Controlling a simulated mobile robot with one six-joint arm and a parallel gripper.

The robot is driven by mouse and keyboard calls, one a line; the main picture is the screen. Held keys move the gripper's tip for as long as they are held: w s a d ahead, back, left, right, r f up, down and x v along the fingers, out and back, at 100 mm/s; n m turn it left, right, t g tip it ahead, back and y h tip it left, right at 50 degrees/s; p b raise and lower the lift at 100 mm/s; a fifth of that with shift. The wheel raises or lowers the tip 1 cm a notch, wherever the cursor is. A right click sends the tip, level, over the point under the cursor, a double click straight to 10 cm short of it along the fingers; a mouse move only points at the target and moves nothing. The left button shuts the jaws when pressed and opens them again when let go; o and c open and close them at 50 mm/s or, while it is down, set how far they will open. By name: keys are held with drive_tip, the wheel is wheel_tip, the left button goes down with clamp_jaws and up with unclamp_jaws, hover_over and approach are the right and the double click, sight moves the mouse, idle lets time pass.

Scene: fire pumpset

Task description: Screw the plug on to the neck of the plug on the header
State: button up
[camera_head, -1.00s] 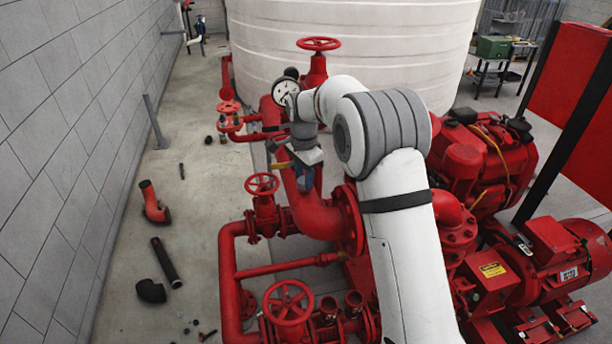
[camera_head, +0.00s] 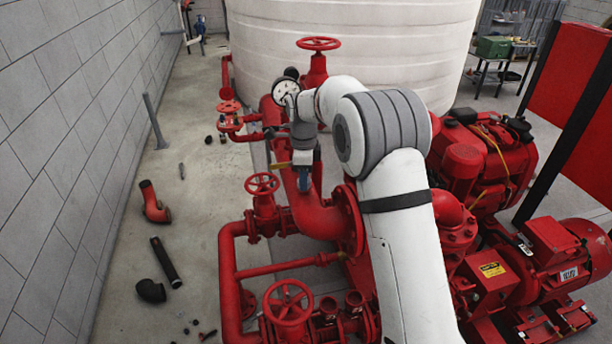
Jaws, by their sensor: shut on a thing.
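My gripper (camera_head: 303,180) hangs from the end of my white and grey arm, pointing down close above the large red header pipe (camera_head: 318,217). Its fingers are small in this view and look closed together. The plug is too small or too hidden by the fingers to make out. The neck on the header is also hidden behind the gripper, so I cannot tell whether plug and neck touch.
A pressure gauge (camera_head: 285,91) and red handwheels (camera_head: 262,184) stand close around the arm. A red motor (camera_head: 565,255) is at the right. Loose pipe pieces (camera_head: 166,262) lie on the floor at left. A white tank (camera_head: 350,50) stands behind.

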drive_tip(key=shift+m, duration=0.8)
drive_tip(key=m, duration=0.4)
drive_tip(key=shift+m, duration=0.3)
drive_tip(key=m, duration=0.4)
drive_tip(key=shift+m, duration=0.3)
